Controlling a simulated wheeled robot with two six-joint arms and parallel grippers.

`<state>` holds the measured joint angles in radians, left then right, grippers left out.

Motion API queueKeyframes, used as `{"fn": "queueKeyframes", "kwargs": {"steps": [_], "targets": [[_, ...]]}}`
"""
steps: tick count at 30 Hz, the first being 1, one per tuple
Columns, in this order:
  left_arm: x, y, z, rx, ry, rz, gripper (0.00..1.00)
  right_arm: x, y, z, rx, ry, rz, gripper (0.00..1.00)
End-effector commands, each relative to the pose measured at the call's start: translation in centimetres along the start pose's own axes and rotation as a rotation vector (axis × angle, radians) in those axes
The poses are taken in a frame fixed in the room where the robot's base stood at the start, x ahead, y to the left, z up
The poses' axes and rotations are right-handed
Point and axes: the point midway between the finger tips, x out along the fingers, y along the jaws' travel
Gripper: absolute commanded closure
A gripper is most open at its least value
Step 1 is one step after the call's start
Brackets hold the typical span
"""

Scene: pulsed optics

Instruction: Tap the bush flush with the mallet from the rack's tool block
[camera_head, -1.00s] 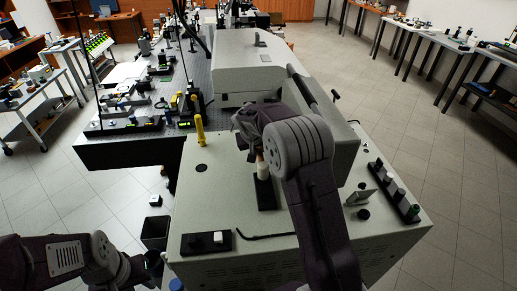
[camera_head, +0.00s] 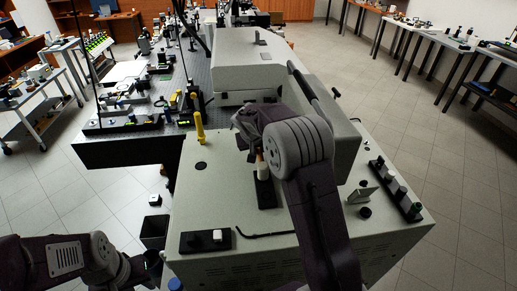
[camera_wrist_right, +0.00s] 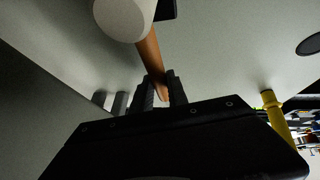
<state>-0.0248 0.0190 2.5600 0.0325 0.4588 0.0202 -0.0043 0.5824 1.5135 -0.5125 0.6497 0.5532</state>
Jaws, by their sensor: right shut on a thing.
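The mallet has an orange-brown handle (camera_wrist_right: 151,60) and a pale cylindrical head (camera_wrist_right: 124,14). My right gripper (camera_wrist_right: 160,88) is shut on the handle in the right wrist view. In the head view the mallet's pale head (camera_head: 262,171) hangs below my right wrist, over or against a black plate (camera_head: 266,195) on the grey cabinet; I cannot tell if they touch. My wrist hides most of the handle. I cannot make out the bush for certain. My left arm shows at the lower left, with its gripper out of sight.
A yellow post (camera_head: 199,128) stands on the cabinet top (camera_head: 220,205), left of my right wrist. A black strip with knobs (camera_head: 396,190) lies at the right, and a black plate with a white block (camera_head: 206,240) at the front left. A large grey housing (camera_head: 240,65) rises behind.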

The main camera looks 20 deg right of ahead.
Motion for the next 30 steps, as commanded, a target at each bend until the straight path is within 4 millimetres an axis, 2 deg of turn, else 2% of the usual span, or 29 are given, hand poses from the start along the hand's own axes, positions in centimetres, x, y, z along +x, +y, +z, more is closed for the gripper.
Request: {"fn": "queueKeyframes", "kwargs": {"steps": [23,24,26,27,30], "targets": [[1.4,0.0,0.1,0.000,0.000,0.000,0.64,1.3,-0.3,0.7,0.000,0.001,0.000,1.00],[1.3,0.0,0.1,0.000,0.000,0.000,0.64,1.2,-0.3,0.6,0.000,0.002,0.000,0.75],[1.2,0.0,0.1,0.000,0.000,0.000,0.64,1.1,-0.2,0.6,0.000,0.002,0.000,0.58],[1.2,0.0,0.1,0.000,0.000,0.000,0.64,1.1,-0.2,0.6,0.000,0.001,0.000,0.55],[1.2,0.0,0.1,0.000,0.000,0.000,0.64,1.1,-0.2,0.6,0.000,0.001,0.000,0.55]]}}
